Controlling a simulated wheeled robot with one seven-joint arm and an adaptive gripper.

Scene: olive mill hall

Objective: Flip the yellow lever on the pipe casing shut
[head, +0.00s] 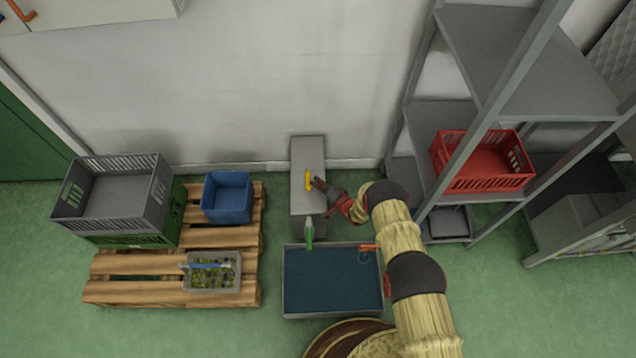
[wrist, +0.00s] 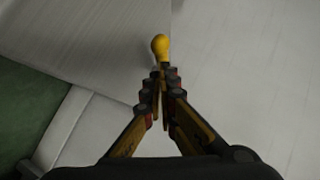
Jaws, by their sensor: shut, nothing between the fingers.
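The yellow lever (head: 308,180) sits on top of the grey pipe casing (head: 308,152) against the wall in the head view. In the wrist view its rounded yellow end (wrist: 160,45) shows just beyond my fingertips, beside the grey casing (wrist: 85,40). My gripper (head: 318,184) is at the right side of the lever, with its fingers pointing left toward it. In the wrist view my gripper (wrist: 162,75) is shut with nothing held between the fingers. I cannot tell whether the fingertips touch the lever.
A blue-lined tray (head: 332,283) stands in front of the casing, with a green-tipped tool (head: 309,233) at its back edge. A wooden pallet (head: 130,292) with crates is at left. A metal shelf (head: 468,150) with a red crate (head: 483,161) is at right.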

